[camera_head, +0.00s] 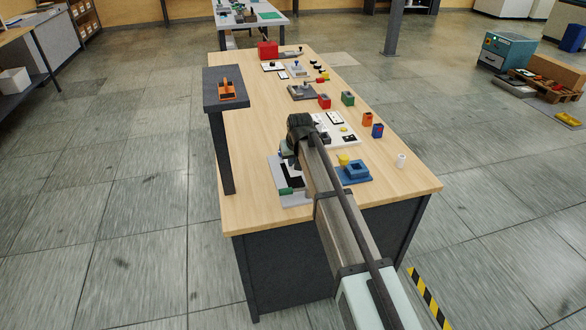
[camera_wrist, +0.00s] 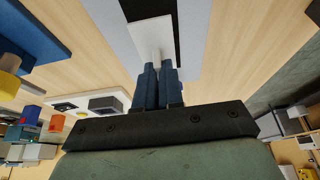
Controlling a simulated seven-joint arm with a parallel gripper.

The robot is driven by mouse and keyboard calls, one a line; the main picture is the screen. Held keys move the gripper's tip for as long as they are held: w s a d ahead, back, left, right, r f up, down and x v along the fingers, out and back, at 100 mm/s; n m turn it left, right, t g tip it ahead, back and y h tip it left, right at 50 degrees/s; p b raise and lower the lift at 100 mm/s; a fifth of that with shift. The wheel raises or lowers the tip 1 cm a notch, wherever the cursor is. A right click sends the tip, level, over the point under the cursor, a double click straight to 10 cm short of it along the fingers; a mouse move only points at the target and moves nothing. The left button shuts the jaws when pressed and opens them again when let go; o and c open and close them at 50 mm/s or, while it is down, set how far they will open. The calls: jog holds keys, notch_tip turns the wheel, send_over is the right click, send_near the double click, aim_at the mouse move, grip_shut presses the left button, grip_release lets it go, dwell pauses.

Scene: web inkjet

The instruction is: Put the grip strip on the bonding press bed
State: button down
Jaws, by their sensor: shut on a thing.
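In the wrist view my gripper (camera_wrist: 158,68) has its two blue fingers close together, shut on a flat white strip (camera_wrist: 151,35), which I take to be the grip strip. The strip sticks out beyond the fingertips. It lies in line with a black bed (camera_wrist: 136,9) on a light grey base (camera_wrist: 112,28), the bonding press bed. I cannot tell whether strip and bed touch. In the head view the grey base (camera_head: 295,200) stands at the table's near left, partly hidden by my arm; the fingertips and strip are not clear there.
A blue fixture (camera_head: 354,175) with a yellow part stands right of my arm. A dark raised shelf (camera_head: 222,98) with an orange item is at the left. The near right table corner is clear.

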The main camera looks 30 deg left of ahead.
jog(key=shift+f, duration=1.75)
jog(key=shift+f, duration=0.1)
jog(key=c, duration=1.3)
grip_release()
jog(key=shift+o, duration=0.2)
jog(key=v, duration=1.2)
